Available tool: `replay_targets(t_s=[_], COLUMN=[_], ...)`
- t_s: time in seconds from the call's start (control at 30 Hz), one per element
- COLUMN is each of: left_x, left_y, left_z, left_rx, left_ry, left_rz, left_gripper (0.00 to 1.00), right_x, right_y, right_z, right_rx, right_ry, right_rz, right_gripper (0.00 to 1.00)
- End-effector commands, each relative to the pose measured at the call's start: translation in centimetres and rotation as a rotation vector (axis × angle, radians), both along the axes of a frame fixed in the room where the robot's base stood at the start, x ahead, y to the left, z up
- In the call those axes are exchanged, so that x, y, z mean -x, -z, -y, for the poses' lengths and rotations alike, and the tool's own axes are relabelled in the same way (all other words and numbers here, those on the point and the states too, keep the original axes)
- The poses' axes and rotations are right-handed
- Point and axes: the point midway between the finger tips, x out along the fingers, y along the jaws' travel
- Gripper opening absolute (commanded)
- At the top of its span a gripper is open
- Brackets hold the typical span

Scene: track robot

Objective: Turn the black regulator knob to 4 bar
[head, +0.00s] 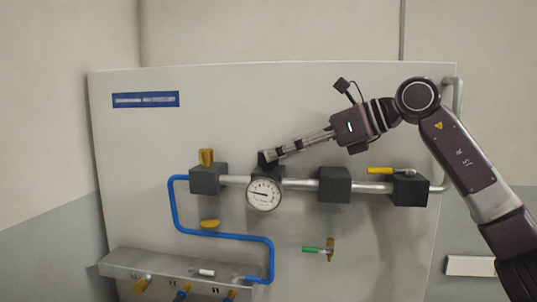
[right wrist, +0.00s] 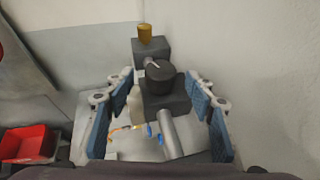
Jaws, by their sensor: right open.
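The black regulator knob (right wrist: 160,77) is a round cap with a pale pointer line, on a dark block in the pipe run. In the right wrist view its line points to the upper left. My right gripper (head: 274,154) is open; its blue-padded fingers stand either side of the knob and block, with gaps visible. In the head view the fingertips overlap the knob, so contact cannot be told there. The round gauge (head: 264,194) hangs below the regulator; its needle points left, but its numbers are too small to read. My left gripper is not in view.
A dark block (head: 208,179) with a brass cap (head: 206,157) sits left of the regulator. To the right are another block (head: 334,185) and a yellow-handled valve (head: 381,170). A blue hose (head: 221,236) runs below. A red bin (right wrist: 28,143) shows at lower left.

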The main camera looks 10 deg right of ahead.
Motion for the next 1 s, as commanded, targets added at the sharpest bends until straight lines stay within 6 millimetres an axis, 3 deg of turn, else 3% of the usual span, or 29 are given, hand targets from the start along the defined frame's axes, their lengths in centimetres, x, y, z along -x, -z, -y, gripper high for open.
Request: replay_targets(t_s=[0.23, 0.6, 1.0], left_x=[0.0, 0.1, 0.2], left_y=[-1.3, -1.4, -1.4], left_z=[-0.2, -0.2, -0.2], left_rx=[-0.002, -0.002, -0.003], left_ry=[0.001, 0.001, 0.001], left_rz=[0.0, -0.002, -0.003], left_gripper=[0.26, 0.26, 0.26], right_x=[-1.9, -2.4, -2.3], right_y=[1.2, 1.6, 1.6], right_z=[-2.6, -3.1, -3.1], right_rx=[0.001, 0.0, 0.0], right_ry=[-0.001, 0.0, 0.0], right_rz=[-0.003, 0.0, 0.0], right_gripper=[0.5, 0.5, 0.07])
